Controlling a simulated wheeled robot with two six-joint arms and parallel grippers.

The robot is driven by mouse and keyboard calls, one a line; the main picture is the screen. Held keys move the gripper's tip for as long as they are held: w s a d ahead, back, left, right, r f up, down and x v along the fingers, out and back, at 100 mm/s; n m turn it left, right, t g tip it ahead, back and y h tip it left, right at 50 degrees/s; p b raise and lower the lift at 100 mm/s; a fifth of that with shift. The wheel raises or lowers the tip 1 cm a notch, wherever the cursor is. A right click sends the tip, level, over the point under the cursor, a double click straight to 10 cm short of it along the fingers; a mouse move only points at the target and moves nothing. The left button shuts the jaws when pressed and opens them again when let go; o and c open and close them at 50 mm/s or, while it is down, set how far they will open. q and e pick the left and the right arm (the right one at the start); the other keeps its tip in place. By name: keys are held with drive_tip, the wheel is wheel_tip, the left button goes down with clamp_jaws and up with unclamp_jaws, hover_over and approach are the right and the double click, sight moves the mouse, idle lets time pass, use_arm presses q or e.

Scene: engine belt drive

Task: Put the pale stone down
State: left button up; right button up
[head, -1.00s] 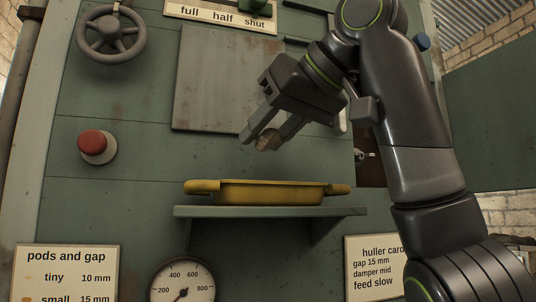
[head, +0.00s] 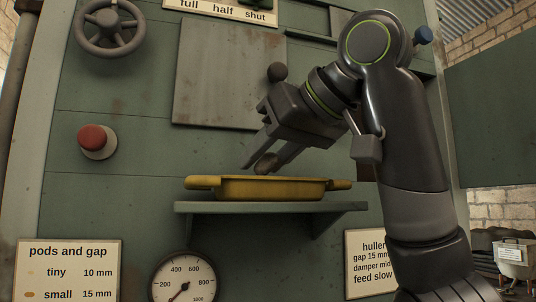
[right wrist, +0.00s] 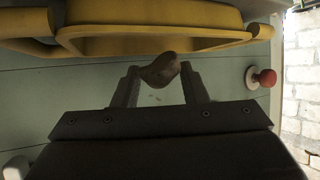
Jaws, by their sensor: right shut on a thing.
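My right gripper (head: 258,166) is shut on a small brownish stone (head: 265,163), held between its fingertips just above the yellow tray (head: 270,190). The stone looks dull brown rather than clearly pale. In the right wrist view the stone (right wrist: 160,70) sits between the two fingertips, with the yellow tray (right wrist: 150,45) close beyond it. The tray has a handle at each end and rests on a green shelf (head: 270,208). The inside of the tray is hidden in the head view. My left gripper is not in view.
The green machine panel behind carries a red button (head: 97,141), a handwheel (head: 110,28) and a flat metal plate (head: 228,75). A gauge (head: 183,280) and printed cards (head: 68,272) are below the shelf. Open air surrounds the tray's left side.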

drive_tip(key=shift+w+f+b, duration=0.1)
drive_tip(key=shift+f+b, duration=0.2)
drive_tip(key=shift+f, duration=0.1)
drive_tip(key=o, duration=1)
drive_tip(key=shift+r, duration=0.1)
drive_tip(key=shift+r+p, duration=0.55)
drive_tip(key=shift+p, duration=0.15)
drive_tip(key=b+v, duration=0.4)
drive_tip(key=b, duration=0.2)
drive_tip(key=shift+s+d+f, duration=0.1)
drive_tip(key=shift+s+d, duration=0.1)
drive_tip(key=shift+d, duration=0.05)
drive_tip(key=shift+r+b+v, duration=0.2)
drive_tip(key=shift+b+v, duration=1.65)
drive_tip(key=shift+v, duration=2)
drive_tip(key=shift+w+a, duration=0.1)
